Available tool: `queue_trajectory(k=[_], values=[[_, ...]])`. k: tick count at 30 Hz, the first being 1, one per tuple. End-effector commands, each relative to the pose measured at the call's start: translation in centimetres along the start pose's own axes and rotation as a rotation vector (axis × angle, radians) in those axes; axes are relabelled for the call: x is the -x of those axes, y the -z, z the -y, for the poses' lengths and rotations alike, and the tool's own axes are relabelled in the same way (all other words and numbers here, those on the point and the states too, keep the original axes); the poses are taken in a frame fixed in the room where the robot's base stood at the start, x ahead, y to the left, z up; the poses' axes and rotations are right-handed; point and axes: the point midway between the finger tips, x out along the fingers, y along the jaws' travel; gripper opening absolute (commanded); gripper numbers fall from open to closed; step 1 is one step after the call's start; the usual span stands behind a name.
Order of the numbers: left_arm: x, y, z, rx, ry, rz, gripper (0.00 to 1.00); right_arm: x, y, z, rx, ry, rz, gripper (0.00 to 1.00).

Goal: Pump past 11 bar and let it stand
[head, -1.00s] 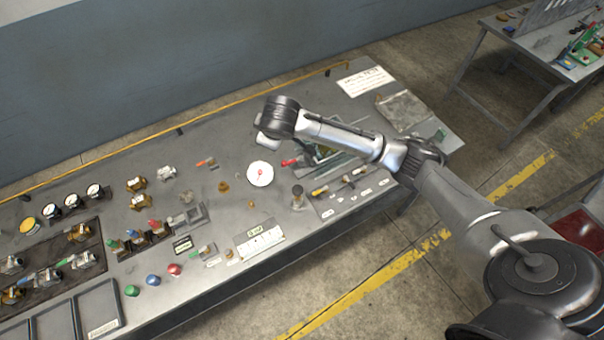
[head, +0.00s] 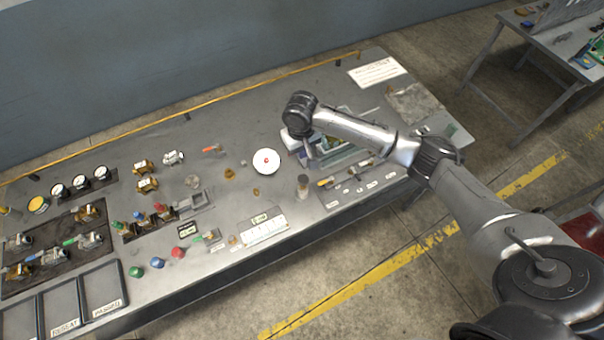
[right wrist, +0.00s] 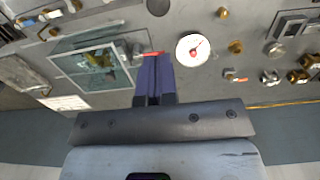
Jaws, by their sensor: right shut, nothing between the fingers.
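A round white dial gauge (head: 266,161) with a red mark stands on the grey bench; it also shows in the right wrist view (right wrist: 193,50). Its reading is too small to tell. My right gripper (head: 311,160) points down at the bench just right of the gauge. In the right wrist view its dark blue fingers (right wrist: 153,60) are together with nothing between them. A small red handle (right wrist: 152,53) shows at the fingertips; I cannot tell whether they touch it. The gripper hides this handle in the head view. My left gripper is not in view.
A glass-like panel (right wrist: 95,65) lies beside the gripper. Valves, coloured knobs and trays (head: 83,290) crowd the bench's left side. A white label sheet (head: 377,72) lies at the back right.

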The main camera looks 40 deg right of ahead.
Motion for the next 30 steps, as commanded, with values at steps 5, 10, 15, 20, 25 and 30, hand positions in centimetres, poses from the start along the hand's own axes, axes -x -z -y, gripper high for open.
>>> queue_trajectory(k=[5, 10, 15, 20, 25, 30], values=[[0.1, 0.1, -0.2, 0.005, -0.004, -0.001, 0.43, -0.6, 0.0, 0.0, 0.001, -0.001, 0.002, 0.0], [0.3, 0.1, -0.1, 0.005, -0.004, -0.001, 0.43, -2.9, -0.1, 0.0, 0.0, -0.002, 0.003, 0.0], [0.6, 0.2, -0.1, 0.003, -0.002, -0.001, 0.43, -6.2, -0.1, 0.0, 0.0, -0.002, 0.004, 0.0], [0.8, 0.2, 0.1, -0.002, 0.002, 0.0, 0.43, -9.1, 0.0, 0.0, 0.0, -0.001, 0.003, 0.0], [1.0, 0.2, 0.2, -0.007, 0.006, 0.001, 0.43, -11.5, 0.0, 0.0, 0.001, -0.001, 0.001, 0.0], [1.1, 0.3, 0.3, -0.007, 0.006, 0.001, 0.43, -13.1, 0.0, 0.0, 0.001, -0.001, 0.0, 0.0]])
